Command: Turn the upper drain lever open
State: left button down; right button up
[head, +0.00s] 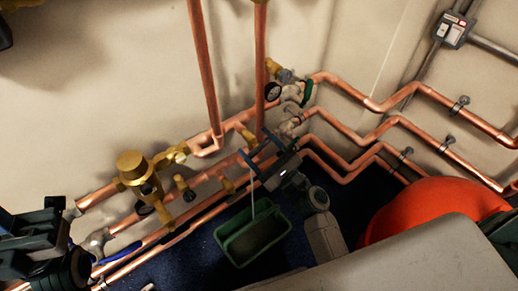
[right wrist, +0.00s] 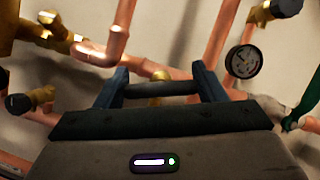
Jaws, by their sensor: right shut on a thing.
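My right gripper (head: 259,148) is at the copper pipes near the middle of the head view. Its two blue fingers are shut on a dark bar, which I take to be the upper drain lever (right wrist: 160,88). In the right wrist view the bar lies crosswise between the fingers (right wrist: 160,87), with a brass part just behind it. In the head view the gripper largely hides the lever. A thin pale streak (head: 252,195), like water, runs from below the gripper down into a green tub (head: 232,250). My left gripper (head: 45,235) is dark, at the lower left; its fingertips are unclear.
A brass valve body (head: 134,170) sits on the pipes at the left. A round gauge (head: 272,91) and a green handle (head: 307,93) are beyond my right gripper. A blue lever (head: 120,254) is low at left. An orange rounded object (head: 425,205) stands at right.

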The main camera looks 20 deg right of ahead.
jog(key=n+g+y, duration=0.1)
jog(key=n, duration=0.1)
jog(key=shift+f+n+b, duration=0.1)
jog(key=shift+n+b, duration=0.2)
jog(key=shift+n, duration=0.1)
jog(key=n+g, duration=0.1)
jog(key=n, duration=0.2)
jog(key=n+g+y, duration=0.1)
jog(key=n, duration=0.1)
jog(key=shift+a+n+g, duration=0.1)
jog(key=shift+n+g, duration=0.2)
jog(key=shift+n, duration=0.1)
jog(key=n+g, duration=0.1)
jog(key=n, duration=0.4)
jog(key=shift+s+f+g+p, duration=0.1)
jog(key=shift+g+p, duration=0.3)
jog(key=shift+f+n+g+h, duration=0.1)
jog(key=shift+n+g+h, duration=0.25)
jog(key=shift+n, duration=0.65)
jog(key=shift+p, duration=0.3)
jog(key=o, duration=1)
jog(key=shift+a, duration=0.1)
